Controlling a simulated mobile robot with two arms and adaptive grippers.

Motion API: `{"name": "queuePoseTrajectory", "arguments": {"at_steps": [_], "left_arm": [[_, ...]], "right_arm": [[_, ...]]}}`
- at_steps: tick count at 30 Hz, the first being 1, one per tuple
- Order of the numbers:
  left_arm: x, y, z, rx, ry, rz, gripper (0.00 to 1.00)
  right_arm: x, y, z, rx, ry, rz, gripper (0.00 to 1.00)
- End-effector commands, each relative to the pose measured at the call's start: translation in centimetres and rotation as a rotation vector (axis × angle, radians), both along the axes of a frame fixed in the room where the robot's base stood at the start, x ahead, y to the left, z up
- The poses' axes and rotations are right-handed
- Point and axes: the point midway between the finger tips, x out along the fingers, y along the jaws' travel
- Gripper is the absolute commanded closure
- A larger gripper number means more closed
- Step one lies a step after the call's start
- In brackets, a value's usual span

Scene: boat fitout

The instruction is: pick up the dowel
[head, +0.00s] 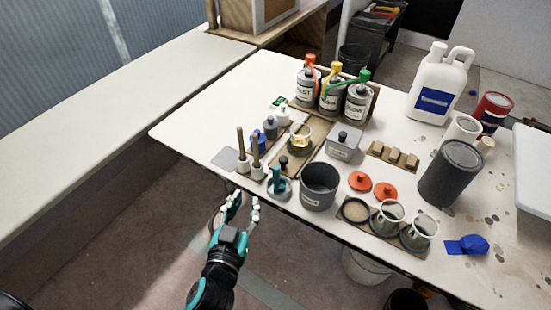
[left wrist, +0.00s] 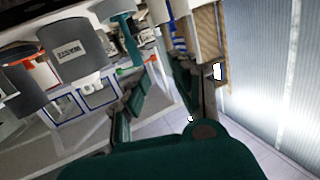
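Two wooden dowels stand upright in white cups near the table's near left corner, in the head view. One dowel (head: 240,139) is farther left and the other dowel (head: 255,147) is just right of it. My left gripper (head: 243,203) is in front of the table edge, below and short of the dowels, with its fingers apart and nothing between them. In the left wrist view the two dark green fingers (left wrist: 155,95) are spread. I cannot clearly make out the dowels there. My right gripper is not in view.
Close to the dowels are a teal-handled tool (head: 277,177) in a dish and a dark grey pot (head: 319,185). Labelled bottles (head: 330,95) stand behind, and a white jug (head: 437,85) is at the back right. The left table area (head: 195,125) is clear.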

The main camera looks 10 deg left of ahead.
Motion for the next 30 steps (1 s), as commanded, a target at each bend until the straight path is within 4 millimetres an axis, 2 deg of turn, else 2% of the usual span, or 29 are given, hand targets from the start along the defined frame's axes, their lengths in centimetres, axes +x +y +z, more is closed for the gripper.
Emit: {"name": "queuePoseTrajectory", "arguments": {"at_steps": [1,3,7,11,24,30], "left_arm": [[-0.2,0.6,2.3,-0.009,-0.047,0.018,0.74],[-0.4,1.1,4.6,-0.017,-0.091,0.035,0.74],[-0.3,1.6,6.6,-0.021,-0.127,0.049,0.74],[1.4,1.7,7.0,-0.019,-0.133,0.047,0.74],[10.1,2.1,6.8,-0.020,-0.130,0.049,0.74],[11.6,2.2,6.5,-0.021,-0.127,0.049,0.74]], "right_arm": [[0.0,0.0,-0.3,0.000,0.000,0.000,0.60],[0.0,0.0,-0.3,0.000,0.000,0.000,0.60],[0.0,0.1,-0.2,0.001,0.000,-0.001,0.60],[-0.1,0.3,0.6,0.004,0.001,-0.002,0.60],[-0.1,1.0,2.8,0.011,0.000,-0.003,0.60],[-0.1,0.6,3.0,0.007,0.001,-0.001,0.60]]}}
